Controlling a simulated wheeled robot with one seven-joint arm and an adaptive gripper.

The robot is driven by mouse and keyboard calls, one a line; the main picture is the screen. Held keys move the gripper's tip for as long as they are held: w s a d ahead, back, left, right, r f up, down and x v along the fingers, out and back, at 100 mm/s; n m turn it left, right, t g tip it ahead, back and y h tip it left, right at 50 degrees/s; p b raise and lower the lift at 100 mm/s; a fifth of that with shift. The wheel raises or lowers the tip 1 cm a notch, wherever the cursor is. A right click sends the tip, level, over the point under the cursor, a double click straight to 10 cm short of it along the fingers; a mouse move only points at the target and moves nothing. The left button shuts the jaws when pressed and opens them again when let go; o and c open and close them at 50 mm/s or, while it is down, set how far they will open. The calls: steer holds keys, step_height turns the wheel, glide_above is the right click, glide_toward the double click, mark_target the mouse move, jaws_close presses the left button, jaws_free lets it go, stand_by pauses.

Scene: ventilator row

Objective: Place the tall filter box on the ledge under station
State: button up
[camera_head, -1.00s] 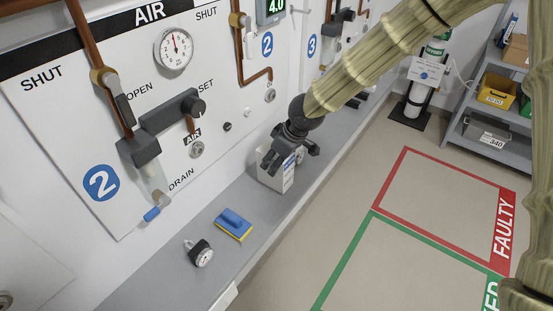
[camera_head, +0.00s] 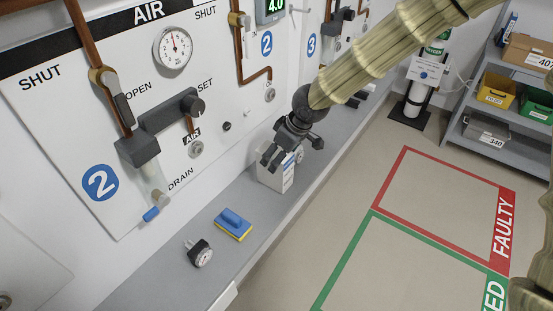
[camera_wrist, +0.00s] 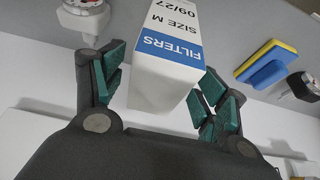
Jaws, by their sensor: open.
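The tall filter box (camera_head: 277,172) is white with a blue band and stands on the grey ledge (camera_head: 180,228) below the wall panel. In the wrist view the box (camera_wrist: 166,62) shows the words FILTERS, SIZE M and 09/27. My gripper (camera_head: 285,158) is at the box, and its body hides the upper part of the box in the head view. In the wrist view my gripper (camera_wrist: 160,98) is open, with green-padded fingers on either side of the box's near end. A gap shows on the left; on the right the finger is very close, and I cannot tell whether it touches.
A blue and yellow sponge block (camera_head: 233,224) and a loose gauge (camera_head: 199,252) lie on the ledge to the left. A shelf with bins (camera_head: 496,90) stands at the far right. The marked floor is clear.

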steer(key=v, duration=0.9)
